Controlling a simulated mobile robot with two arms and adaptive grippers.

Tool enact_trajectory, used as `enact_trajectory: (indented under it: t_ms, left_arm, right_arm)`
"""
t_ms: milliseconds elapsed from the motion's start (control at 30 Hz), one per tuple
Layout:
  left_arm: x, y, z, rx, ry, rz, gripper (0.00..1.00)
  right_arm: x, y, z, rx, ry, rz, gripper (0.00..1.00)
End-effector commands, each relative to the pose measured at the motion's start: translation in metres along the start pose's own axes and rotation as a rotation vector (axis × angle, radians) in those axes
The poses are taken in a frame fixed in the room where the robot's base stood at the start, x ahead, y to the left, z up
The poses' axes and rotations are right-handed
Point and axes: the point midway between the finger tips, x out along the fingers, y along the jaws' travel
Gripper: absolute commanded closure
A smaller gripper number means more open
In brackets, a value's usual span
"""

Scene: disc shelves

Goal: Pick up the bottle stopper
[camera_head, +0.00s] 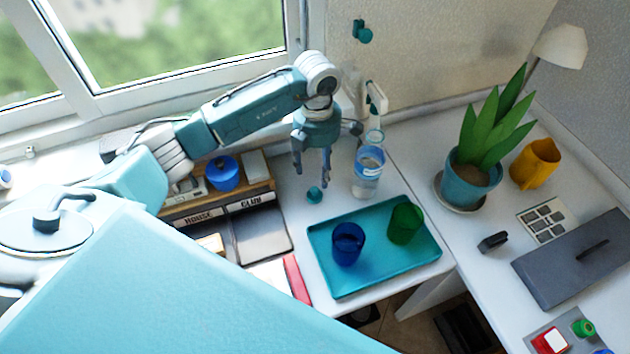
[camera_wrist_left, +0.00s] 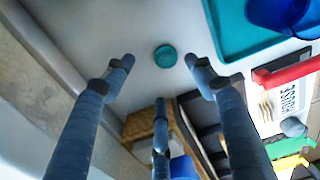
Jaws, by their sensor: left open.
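The bottle stopper (camera_head: 314,195) is a small teal round piece lying on the white desk, left of the teal tray. My left gripper (camera_head: 313,172) is above it, pointing down, with its fingers apart and nothing between them. In the left wrist view the stopper (camera_wrist_left: 165,56) lies beyond the spread fingers (camera_wrist_left: 163,75), between their tips in the picture and apart from them. A clear bottle (camera_head: 368,172) with water stands upright just right of the gripper in the head view. My right gripper is not in view.
The teal tray (camera_head: 375,275) holds a blue cup (camera_head: 348,244) and a green cup (camera_head: 405,223). A wooden disc shelf (camera_head: 262,188) with a blue round object (camera_head: 222,173) stands left of the gripper. A potted plant (camera_head: 472,180) and yellow mug (camera_head: 535,164) stand at right.

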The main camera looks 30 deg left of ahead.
Motion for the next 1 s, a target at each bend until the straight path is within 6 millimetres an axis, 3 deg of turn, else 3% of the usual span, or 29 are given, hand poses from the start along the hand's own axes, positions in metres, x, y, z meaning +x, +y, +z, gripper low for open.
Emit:
enact_trajectory:
  t_ms: [200, 300, 433, 700, 967, 1000]
  left_arm:
    - [0.032, -0.001, -0.001, -0.001, 0.003, -0.003, 0.45]
    - [0.039, -0.001, -0.001, -0.001, 0.002, -0.001, 0.45]
    - [0.05, -0.003, -0.005, 0.0, 0.005, -0.004, 0.45]
    - [0.087, -0.003, -0.007, -0.002, 0.002, -0.002, 0.45]
    - [0.091, -0.003, -0.007, 0.001, 0.0, -0.001, 0.45]
    - [0.091, -0.002, -0.007, 0.001, 0.0, -0.001, 0.48]
  right_arm:
    - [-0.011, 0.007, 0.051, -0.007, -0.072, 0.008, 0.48]
    - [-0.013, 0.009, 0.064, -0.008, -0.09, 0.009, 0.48]
    - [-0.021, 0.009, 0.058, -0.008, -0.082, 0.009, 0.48]
    - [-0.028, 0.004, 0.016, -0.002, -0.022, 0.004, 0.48]
    - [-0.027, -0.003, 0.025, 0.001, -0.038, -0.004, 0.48]
    - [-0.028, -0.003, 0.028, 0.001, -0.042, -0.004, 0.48]
